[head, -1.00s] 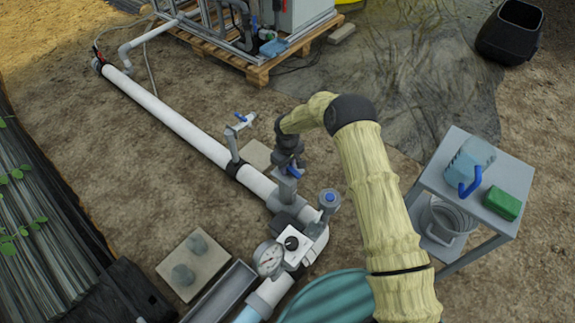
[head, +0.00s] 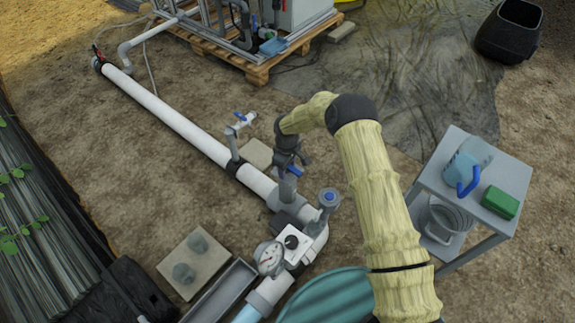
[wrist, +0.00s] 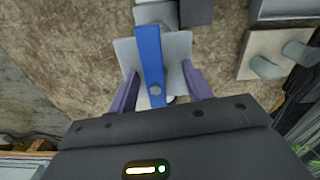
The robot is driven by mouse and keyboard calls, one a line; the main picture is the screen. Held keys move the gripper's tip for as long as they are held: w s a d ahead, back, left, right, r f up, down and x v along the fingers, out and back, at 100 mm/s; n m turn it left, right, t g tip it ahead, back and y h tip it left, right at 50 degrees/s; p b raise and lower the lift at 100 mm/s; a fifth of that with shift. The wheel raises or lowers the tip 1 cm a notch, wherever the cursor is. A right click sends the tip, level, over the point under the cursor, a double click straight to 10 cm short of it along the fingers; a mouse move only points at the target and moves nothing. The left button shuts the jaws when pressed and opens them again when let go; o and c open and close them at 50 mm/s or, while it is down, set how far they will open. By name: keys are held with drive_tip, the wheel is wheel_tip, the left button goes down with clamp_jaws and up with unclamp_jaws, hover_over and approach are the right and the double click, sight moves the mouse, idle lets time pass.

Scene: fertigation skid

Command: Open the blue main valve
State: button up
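The blue valve lever (head: 295,171) sits on a grey valve body (head: 287,187) on the pipe, in the middle of the head view. My gripper (head: 291,166) is right above it, pointing down. In the wrist view the blue lever (wrist: 150,62) runs lengthwise between my two purple-grey fingers, with a bolt head near its lower end. My gripper (wrist: 158,80) is open, with a gap on each side of the lever. Whether a finger touches the lever below is hard to tell.
A small blue-handled tap (head: 240,118) stands on the white pipe (head: 170,117) behind. A blue-topped fitting (head: 329,197) and a pressure gauge (head: 270,258) are close in front. A grey side table (head: 470,215) stands on the right.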

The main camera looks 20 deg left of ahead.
drive_tip(key=r+p, duration=0.3)
drive_tip(key=r, duration=0.2)
drive_tip(key=r+p, duration=0.3)
drive_tip(key=r, duration=0.2)
drive_tip(key=shift+w, duration=0.2)
drive_tip(key=shift+f, duration=0.15)
drive_tip(key=shift+c, duration=0.4)
idle(1.2)
